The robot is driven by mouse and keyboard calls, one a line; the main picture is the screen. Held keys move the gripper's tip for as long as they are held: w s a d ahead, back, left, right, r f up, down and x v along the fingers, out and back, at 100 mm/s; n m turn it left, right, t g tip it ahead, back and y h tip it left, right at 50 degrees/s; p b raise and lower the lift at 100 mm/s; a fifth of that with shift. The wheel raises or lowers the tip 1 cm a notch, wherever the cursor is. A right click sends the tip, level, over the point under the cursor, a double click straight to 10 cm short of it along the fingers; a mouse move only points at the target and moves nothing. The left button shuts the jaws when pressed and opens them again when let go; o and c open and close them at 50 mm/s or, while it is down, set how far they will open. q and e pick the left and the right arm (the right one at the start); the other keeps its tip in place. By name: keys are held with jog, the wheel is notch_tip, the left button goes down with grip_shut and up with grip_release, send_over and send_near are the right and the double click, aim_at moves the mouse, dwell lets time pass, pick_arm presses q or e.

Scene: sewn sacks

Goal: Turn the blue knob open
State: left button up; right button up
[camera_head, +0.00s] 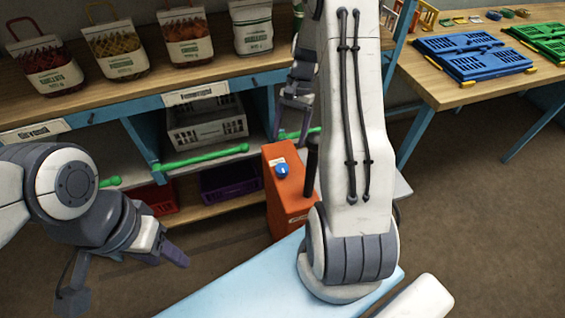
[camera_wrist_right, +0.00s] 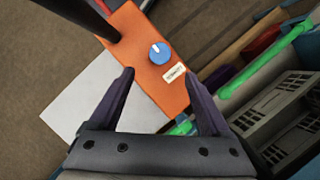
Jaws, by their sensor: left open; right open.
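The blue knob (camera_head: 282,170) sits on the top face of an orange box (camera_head: 288,203), beside a small white label. The knob also shows in the right wrist view (camera_wrist_right: 160,54), with a white mark on it. My right gripper (camera_wrist_right: 158,77) is open and empty; its two purple fingers point toward the box, with the knob ahead between them and apart from them. In the head view my right gripper (camera_head: 292,122) is above and behind the box, partly covered by my arm. My left gripper (camera_head: 128,280) is open and empty at the lower left, away from the box.
A black post (camera_head: 312,165) stands at the box's right side. Green bars (camera_head: 205,157) run along the shelf front. Filled sacks (camera_head: 118,50) stand on the shelf top and a grey crate (camera_head: 208,128) below. A table with blue panels (camera_head: 474,57) is at right.

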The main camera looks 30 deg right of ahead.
aim_at(282, 167)
jog(key=x, duration=1)
jog(key=shift+r, duration=0.1)
grip_shut()
